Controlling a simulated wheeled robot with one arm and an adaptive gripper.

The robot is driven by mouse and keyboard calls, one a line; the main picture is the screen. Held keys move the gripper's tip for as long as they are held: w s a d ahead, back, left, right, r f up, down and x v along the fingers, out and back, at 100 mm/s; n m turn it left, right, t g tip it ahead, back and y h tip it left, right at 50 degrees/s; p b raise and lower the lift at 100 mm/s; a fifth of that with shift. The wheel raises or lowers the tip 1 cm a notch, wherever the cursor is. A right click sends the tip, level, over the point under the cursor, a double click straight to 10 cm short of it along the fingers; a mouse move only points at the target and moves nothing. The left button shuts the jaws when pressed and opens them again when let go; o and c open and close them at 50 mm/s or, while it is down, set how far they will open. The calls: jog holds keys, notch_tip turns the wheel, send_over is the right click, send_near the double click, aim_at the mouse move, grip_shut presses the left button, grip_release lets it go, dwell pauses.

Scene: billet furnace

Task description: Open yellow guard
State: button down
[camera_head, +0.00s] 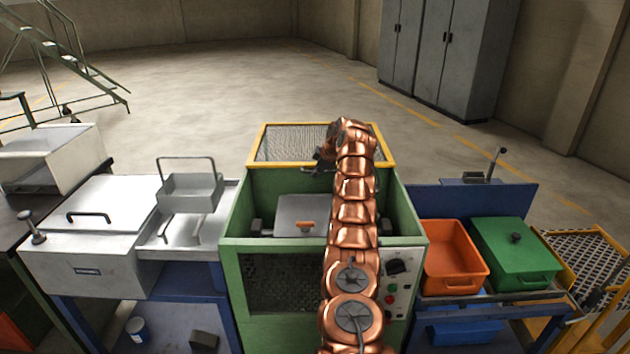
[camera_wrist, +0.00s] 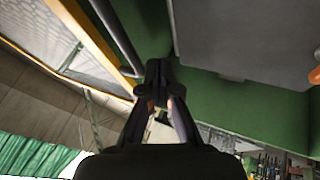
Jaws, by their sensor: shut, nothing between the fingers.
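The yellow guard (camera_head: 256,146) is a yellow frame with wire mesh at the far top edge of the green machine (camera_head: 290,195). It stands raised at the back, and the machine's top is uncovered. The yellow frame (camera_wrist: 88,32) and its mesh also show at the upper left of the wrist view. My gripper (camera_head: 320,160) is at the guard's lower edge, partly hidden by my arm. In the wrist view my gripper (camera_wrist: 158,72) is shut and empty. A grey bar (camera_wrist: 118,38) runs along the frame close to the fingertips; I cannot tell whether they touch.
Inside the machine is a grey lid (camera_head: 300,212) with an orange handle. A white lidded box (camera_head: 95,230) and wire-handled basket (camera_head: 188,192) stand left. An orange bin (camera_head: 455,262) and green lidded box (camera_head: 515,255) stand right. The floor behind is clear.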

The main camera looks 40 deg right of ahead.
jog(key=a+b+v, duration=0.1)
jog(key=b+v, duration=0.3)
jog(key=v, duration=0.6)
jog(key=shift+s+r+b, duration=0.15)
jog(key=shift+s+b, duration=0.2)
